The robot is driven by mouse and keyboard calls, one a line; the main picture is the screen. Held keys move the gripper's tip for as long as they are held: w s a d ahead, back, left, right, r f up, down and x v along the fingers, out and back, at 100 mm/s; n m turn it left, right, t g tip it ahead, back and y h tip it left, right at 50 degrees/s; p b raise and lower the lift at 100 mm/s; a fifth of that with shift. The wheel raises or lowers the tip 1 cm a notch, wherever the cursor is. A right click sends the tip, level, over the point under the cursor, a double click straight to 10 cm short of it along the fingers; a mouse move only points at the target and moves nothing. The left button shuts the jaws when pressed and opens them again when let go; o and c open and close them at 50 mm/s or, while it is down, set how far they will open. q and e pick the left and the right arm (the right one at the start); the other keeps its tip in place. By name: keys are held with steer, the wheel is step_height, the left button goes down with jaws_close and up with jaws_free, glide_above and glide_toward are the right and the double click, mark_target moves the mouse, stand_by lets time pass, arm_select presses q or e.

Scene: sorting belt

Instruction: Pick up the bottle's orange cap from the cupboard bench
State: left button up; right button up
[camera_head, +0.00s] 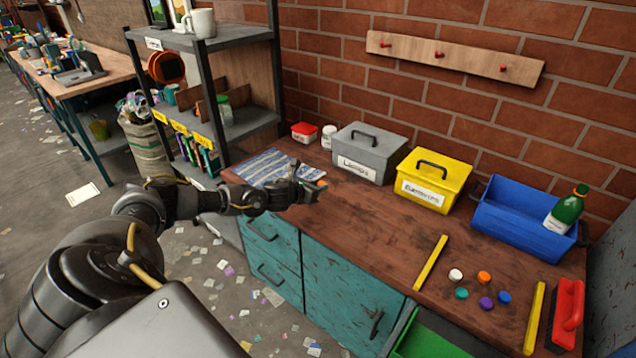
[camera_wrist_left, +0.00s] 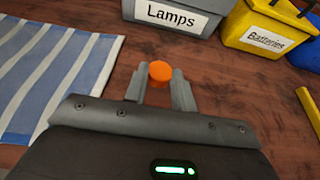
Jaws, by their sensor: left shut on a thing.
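My left gripper (camera_head: 308,184) is over the bench top, beside the striped cloth. In the left wrist view its two grey fingers (camera_wrist_left: 160,88) are shut on a small round orange cap (camera_wrist_left: 159,71), which shows between and just beyond the fingertips. My right gripper is not in view.
A grey Lamps box (camera_head: 365,153) and a yellow Batteries box (camera_head: 433,180) stand behind the gripper. Several loose caps, one orange (camera_head: 484,277), lie between two yellow strips at the right. A red-handled tool (camera_head: 567,312) is further right. The middle of the bench (camera_head: 370,230) is clear.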

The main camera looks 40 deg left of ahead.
arm_select(q)
steer(key=s+d+r+p, duration=0.7)
steer(key=s+p, duration=0.1)
steer(key=s, duration=0.1)
steer(key=shift+s+r, duration=0.35)
steer(key=shift+s, duration=0.05)
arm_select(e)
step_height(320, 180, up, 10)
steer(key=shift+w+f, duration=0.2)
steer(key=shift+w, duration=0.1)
